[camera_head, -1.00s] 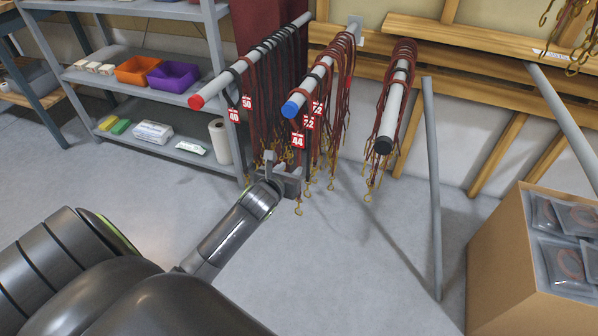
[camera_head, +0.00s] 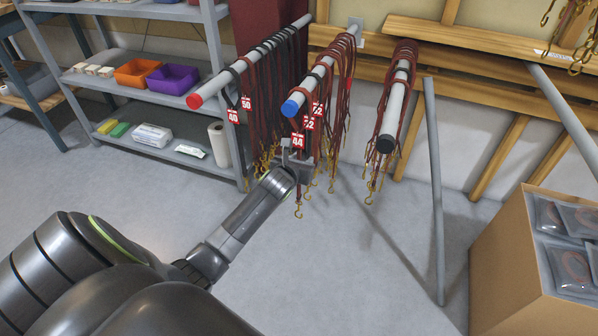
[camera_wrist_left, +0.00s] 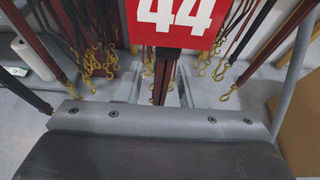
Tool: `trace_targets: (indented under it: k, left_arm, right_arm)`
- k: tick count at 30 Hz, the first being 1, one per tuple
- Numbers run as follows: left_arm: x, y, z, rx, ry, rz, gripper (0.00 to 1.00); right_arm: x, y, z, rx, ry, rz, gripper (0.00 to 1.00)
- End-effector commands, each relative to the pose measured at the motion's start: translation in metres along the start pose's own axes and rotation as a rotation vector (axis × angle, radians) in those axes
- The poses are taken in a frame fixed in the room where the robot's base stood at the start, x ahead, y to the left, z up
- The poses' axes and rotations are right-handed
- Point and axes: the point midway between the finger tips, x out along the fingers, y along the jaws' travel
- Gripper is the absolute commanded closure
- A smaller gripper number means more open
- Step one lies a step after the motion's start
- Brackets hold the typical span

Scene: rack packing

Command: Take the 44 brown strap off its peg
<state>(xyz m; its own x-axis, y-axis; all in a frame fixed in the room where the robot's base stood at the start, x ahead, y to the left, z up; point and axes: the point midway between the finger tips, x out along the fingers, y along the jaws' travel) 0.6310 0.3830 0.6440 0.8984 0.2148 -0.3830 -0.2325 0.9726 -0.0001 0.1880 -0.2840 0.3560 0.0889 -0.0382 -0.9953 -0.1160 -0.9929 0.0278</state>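The 44 brown strap hangs from the blue-tipped peg (camera_head: 291,107), with its red 44 tag (camera_head: 298,141) near the front end of that peg. In the left wrist view the 44 tag (camera_wrist_left: 176,20) fills the top middle and the brown strap (camera_wrist_left: 163,80) hangs below it. My left gripper (camera_head: 294,158) is just below the tag at the strap. In the wrist view its two fingers (camera_wrist_left: 160,90) stand apart, one on each side of the strap, with gaps visible. The tag hides the upper strap. My right gripper is not in view.
A red-tipped peg (camera_head: 195,101) with more tagged straps is on the left, and a black-tipped peg (camera_head: 385,143) with brown straps on the right. Other straps with 52 tags (camera_head: 310,122) hang close behind. A grey post (camera_head: 433,190) and a cardboard box (camera_head: 505,265) stand to the right.

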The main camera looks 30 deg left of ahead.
Motion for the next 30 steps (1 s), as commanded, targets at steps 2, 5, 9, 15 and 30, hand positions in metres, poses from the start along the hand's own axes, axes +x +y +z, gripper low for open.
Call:
trace_targets:
  k: [2, 5, 9, 15, 30]
  left_arm:
    - [-0.0002, 0.0001, 0.0002, 0.000, 0.000, 0.000, 0.66]
    - [-0.0003, 0.0002, 0.0001, 0.000, 0.000, 0.000, 0.72]
    - [-0.0004, 0.0002, 0.0001, 0.000, 0.000, 0.000, 0.91]
    - [-0.0005, 0.0002, 0.0000, 0.000, 0.000, 0.000, 1.00]
    - [-0.0019, 0.0001, 0.0036, 0.000, -0.001, 0.000, 1.00]
  right_arm:
    - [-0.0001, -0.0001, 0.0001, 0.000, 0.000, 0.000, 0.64]
    - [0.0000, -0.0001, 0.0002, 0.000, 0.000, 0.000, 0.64]
    - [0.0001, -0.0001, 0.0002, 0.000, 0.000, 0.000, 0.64]
    - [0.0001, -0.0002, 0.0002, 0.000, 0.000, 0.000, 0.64]
    - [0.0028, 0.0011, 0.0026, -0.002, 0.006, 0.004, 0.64]
